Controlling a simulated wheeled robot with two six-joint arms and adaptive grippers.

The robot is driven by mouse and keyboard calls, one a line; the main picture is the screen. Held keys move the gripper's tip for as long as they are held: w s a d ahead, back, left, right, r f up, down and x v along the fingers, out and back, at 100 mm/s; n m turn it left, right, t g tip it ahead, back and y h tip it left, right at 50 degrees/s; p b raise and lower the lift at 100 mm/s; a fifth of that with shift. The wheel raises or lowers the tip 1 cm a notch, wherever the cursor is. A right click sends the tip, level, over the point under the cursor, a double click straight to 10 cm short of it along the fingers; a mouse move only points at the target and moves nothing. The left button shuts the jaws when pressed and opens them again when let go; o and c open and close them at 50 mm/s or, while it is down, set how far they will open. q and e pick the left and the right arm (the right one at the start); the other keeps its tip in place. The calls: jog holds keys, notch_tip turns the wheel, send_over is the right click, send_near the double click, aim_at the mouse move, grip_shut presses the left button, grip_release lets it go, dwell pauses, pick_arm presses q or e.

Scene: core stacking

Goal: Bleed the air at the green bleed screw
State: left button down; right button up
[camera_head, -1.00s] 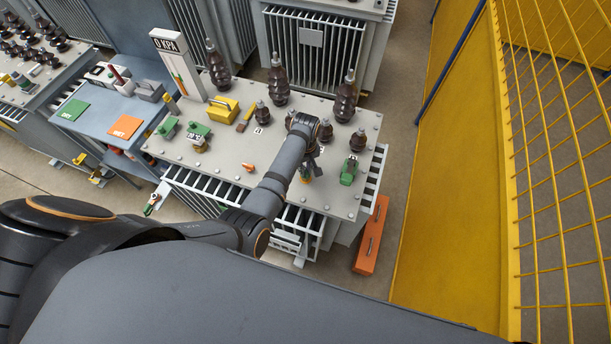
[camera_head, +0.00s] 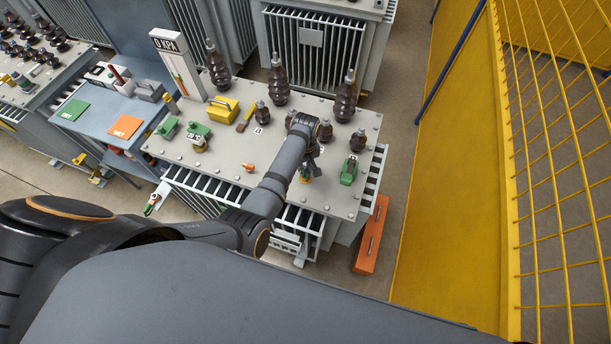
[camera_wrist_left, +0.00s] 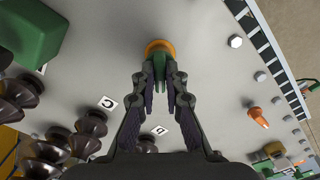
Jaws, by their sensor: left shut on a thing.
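The green bleed screw (camera_wrist_left: 159,66) stands on a round orange-yellow base (camera_wrist_left: 160,46) on the grey transformer lid (camera_head: 220,165). My left gripper (camera_wrist_left: 161,78) is shut on the screw, with one fingertip on each side of it. In the head view my left gripper (camera_head: 311,166) points down at the lid, and the orange-yellow base (camera_head: 305,179) shows just below it. The fingers partly hide the screw. A tall white gauge (camera_head: 178,66) at the lid's back left reads "0 KPA". My right gripper is not in view.
Brown bushings (camera_head: 347,98) stand behind the gripper. A green valve block (camera_head: 349,171) is close on its right. A small orange plug (camera_head: 248,167) lies to its left. A yellow box (camera_head: 222,110) sits further back. The lid's front left is mostly clear. A yellow barrier (camera_head: 450,170) stands right.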

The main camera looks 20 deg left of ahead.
pick_arm(q)
jog(key=m, duration=0.2)
jog(key=shift+m, duration=1.7)
jog(key=m, duration=0.2)
jog(key=shift+m, duration=0.4)
jog(key=c, duration=1.3)
grip_release()
